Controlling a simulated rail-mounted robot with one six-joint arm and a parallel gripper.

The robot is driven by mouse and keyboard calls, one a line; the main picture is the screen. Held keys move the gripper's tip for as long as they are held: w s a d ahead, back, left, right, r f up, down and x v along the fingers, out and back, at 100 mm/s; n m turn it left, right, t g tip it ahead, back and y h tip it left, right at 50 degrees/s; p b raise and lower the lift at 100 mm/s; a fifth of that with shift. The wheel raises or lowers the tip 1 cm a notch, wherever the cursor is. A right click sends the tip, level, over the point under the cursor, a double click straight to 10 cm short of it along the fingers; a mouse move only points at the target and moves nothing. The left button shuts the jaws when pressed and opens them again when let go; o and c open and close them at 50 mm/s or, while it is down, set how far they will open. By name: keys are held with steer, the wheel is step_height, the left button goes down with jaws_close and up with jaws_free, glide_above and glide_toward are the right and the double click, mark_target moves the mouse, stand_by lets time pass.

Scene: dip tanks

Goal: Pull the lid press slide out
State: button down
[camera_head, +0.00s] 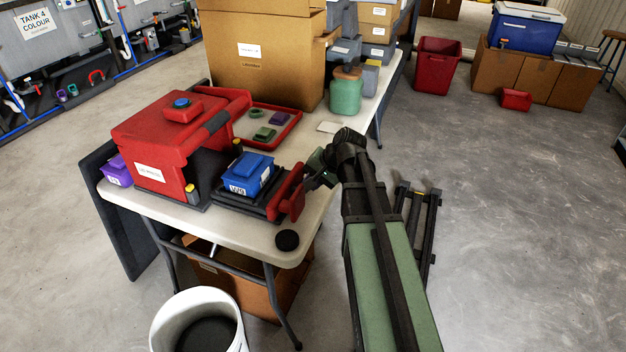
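The red lid press (160,130) stands on the near end of the white table. Its dark slide (237,203) sticks out of the press opening toward the right. A blue box (248,176) with a white label sits on the slide. The slide's red handle (288,194) is at its right end. My gripper (310,181) is right at the handle, at its upper right side. The fingers are small and partly hidden by my arm, so I cannot tell whether they are around the handle or only beside it.
A red tray (294,118) with small coloured pieces lies behind the press. A black disc (287,240) lies near the table's front corner. A white bucket (165,331) stands on the floor in front. The floor right of my arm holds a dark frame (433,225).

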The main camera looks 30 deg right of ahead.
steer(key=c, duration=1.1)
jaws_free()
steer(key=shift+o, duration=0.2)
steer(key=p+v, duration=0.9)
steer(key=v, duration=0.1)
steer(key=shift+s+r, duration=0.15)
steer(key=shift+r, duration=0.2)
steer(key=shift+d, duration=0.1)
steer(key=s+a+r+n+g+h+p, duration=0.1)
steer(key=s+a+n+g+h+p, duration=0.1)
steer(key=a, duration=0.7)
steer(key=s+a+r+n+g+h+p, duration=0.2)
steer(key=s+a+n+p, duration=0.2)
steer(key=s+a+n, duration=0.3)
steer(key=s+a, duration=0.1)
steer(key=a, duration=0.1)
steer(key=shift+a+r+g+h, duration=0.15)
steer(key=shift+a+g+h, duration=0.15)
steer(key=shift+a+g, duration=0.1)
